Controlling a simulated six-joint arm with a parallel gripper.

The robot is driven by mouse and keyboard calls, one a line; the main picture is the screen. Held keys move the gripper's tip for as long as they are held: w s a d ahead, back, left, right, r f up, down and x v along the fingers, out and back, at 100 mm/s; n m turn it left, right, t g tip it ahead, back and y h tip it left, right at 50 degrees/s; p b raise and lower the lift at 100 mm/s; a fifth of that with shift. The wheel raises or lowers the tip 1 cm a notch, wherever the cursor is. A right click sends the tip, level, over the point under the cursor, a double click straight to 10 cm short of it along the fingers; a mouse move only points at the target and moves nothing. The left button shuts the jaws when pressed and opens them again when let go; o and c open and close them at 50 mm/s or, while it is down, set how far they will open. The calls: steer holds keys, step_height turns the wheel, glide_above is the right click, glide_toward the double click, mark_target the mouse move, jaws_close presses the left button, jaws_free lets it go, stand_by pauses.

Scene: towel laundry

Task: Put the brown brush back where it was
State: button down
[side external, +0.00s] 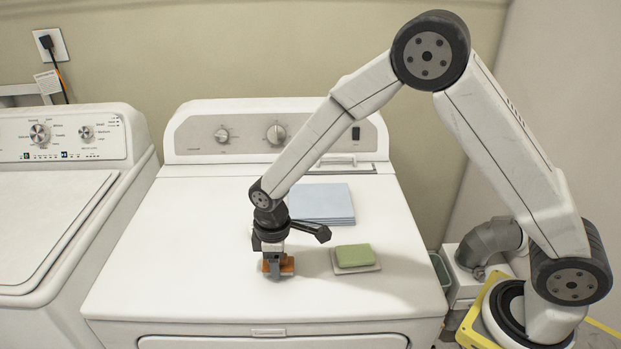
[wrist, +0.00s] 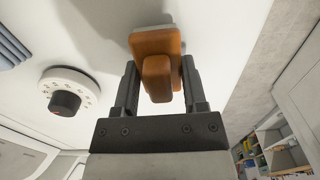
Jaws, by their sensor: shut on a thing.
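The brown brush (side external: 288,265) is at the front middle of the right machine's white top (side external: 190,240). My gripper (side external: 274,272) points straight down over it and is shut on it. In the wrist view the brush (wrist: 157,45) sits between the two dark fingers (wrist: 160,85), which grip its raised handle from both sides. A paler part shows at its far edge. The brush looks level and very low; I cannot tell whether it touches the machine top. My fingers hide part of it in the side view.
A green block (side external: 354,255) lies on a pale flat piece (side external: 357,268) just right of the brush. Folded blue towels (side external: 325,203) lie behind. The control panel with knobs (side external: 276,134) stands at the back. The machine top is clear on the left.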

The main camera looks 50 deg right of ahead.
steer(key=shift+f, duration=0.45)
steer(key=shift+f, duration=0.1)
steer(key=shift+c, duration=0.7)
jaws_free()
step_height(320, 180, up, 12)
steer(key=shift+r, duration=0.15)
stand_by(0.5)
